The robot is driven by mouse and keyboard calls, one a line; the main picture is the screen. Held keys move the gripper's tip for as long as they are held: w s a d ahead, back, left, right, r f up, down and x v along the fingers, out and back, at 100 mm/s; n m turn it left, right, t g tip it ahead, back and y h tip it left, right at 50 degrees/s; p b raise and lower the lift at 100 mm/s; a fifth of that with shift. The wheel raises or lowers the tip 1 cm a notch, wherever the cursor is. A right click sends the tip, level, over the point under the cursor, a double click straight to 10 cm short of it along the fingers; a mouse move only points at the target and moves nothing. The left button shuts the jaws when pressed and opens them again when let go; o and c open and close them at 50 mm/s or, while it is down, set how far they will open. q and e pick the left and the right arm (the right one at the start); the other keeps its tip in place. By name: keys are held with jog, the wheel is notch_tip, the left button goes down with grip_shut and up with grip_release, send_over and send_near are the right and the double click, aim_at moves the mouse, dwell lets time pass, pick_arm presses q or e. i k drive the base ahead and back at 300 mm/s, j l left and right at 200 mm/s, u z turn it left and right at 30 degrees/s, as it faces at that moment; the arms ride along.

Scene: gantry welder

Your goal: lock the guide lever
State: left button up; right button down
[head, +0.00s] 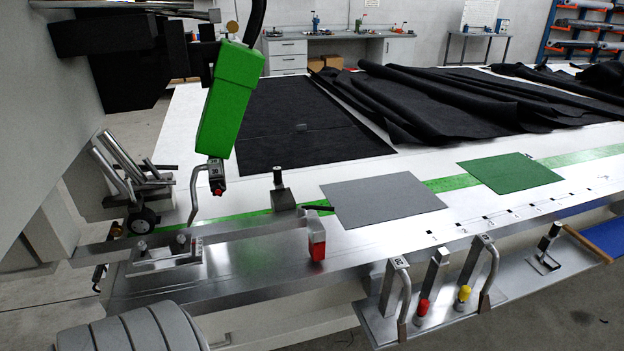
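Neither of my grippers shows in the head view. A metal guide bar (262,226) runs along the near edge of the white table, left of centre. A small steel block (283,198) with a short upright black-tipped post stands at this bar. A thin dark lever (318,208) with a bit of green by it sticks out to the right of the block, about level. A red and metal piece (317,240) hangs at the bar's right end. Which of these is the guide lever, and whether it is locked, I cannot tell.
A green welder head (230,95) with a bent nozzle (194,192) hangs over the table's left end. Grey (385,198) and green (509,172) sheets lie on the table. Black fabric (450,100) lies behind. A front metal shelf (470,312) holds bent nozzles and capped posts.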

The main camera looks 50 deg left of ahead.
aim_at(302, 209)
jog(key=k+l+u, duration=0.15)
jog(key=u, duration=1.25)
